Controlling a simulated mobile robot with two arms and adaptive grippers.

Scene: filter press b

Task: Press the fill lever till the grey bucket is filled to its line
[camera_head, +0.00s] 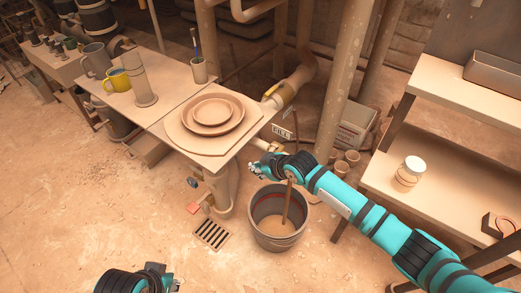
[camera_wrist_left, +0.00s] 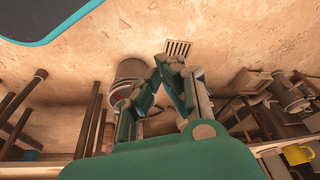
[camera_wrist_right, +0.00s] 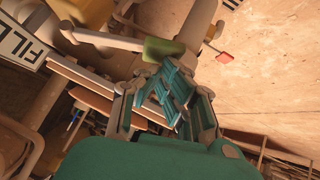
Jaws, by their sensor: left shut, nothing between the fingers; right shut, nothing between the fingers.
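The grey bucket (camera_head: 262,236) stands on the floor under my right forearm; it also shows in the left wrist view (camera_wrist_left: 131,70). A reddish band shows inside it, with brown content below. A thin brown upright strip reaches into it; I cannot tell whether it is a stream or a stick. A FILL sign (camera_head: 281,131) is on the pipework. A green paddle (camera_wrist_right: 163,50) on a pipe, possibly the fill lever, is just beyond my right gripper (camera_wrist_right: 168,82); contact is unclear. My right gripper (camera_head: 256,172) is shut and empty. My left gripper (camera_head: 174,281) is shut and empty, low in front.
A red-handled lever (camera_head: 193,208) is low on the pipework above a floor drain (camera_head: 212,234). A table (camera_head: 165,117) with plates and mugs stands left. A shelf bench (camera_head: 445,170) with a jar (camera_head: 409,172) stands right. The floor at front left is clear.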

